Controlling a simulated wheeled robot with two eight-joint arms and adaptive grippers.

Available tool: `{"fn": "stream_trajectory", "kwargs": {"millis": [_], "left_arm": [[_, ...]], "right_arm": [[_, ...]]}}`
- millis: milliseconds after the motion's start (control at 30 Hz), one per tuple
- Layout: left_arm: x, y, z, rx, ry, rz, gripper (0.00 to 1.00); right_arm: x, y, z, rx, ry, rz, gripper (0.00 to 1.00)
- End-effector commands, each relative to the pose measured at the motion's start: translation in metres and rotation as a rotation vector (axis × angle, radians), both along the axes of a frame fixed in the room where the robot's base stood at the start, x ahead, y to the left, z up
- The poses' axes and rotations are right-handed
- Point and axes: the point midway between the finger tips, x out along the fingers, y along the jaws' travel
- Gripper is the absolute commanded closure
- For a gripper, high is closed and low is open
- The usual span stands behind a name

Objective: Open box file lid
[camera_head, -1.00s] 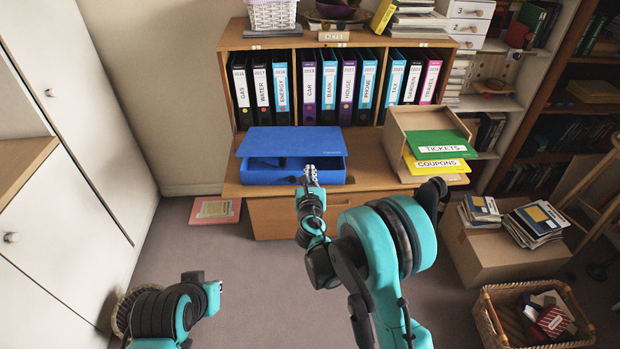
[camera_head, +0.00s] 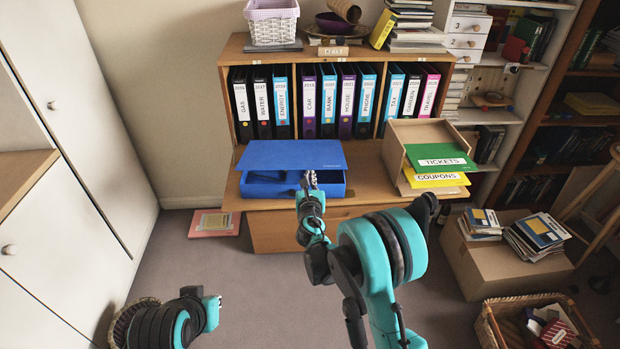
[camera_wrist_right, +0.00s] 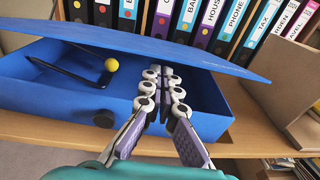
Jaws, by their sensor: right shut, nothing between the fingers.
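The blue box file (camera_head: 293,190) lies on the desk, below the row of binders. Its lid (camera_head: 290,153) is partly raised along the front, leaving a gap that shows the inside in the right wrist view. My right gripper (camera_head: 310,180) is shut and empty at the front of the box. In the right wrist view its fingertips (camera_wrist_right: 166,84) reach over the front wall, just under the lid (camera_wrist_right: 150,48); whether they touch it I cannot tell. A dark clip with a yellow knob (camera_wrist_right: 111,65) shows inside the box. My left gripper (camera_head: 213,310) hangs low over the floor; its jaws are unclear.
An open-topped brown file holder (camera_head: 398,150) with green and yellow folders (camera_head: 440,160) stands right of the box. Upright binders (camera_head: 310,100) fill the shelf behind. A cardboard box (camera_head: 490,265) and a wicker basket (camera_head: 487,325) stand at the right.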

Motion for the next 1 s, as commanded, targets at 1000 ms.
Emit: {"fn": "stream_trajectory", "kwargs": {"millis": [1000], "left_arm": [[0.0,0.0,0.039,0.0,0.0,0.0,1.0]], "right_arm": [[0.034,-0.002,0.061,0.0,0.0,-0.001,1.0]]}}
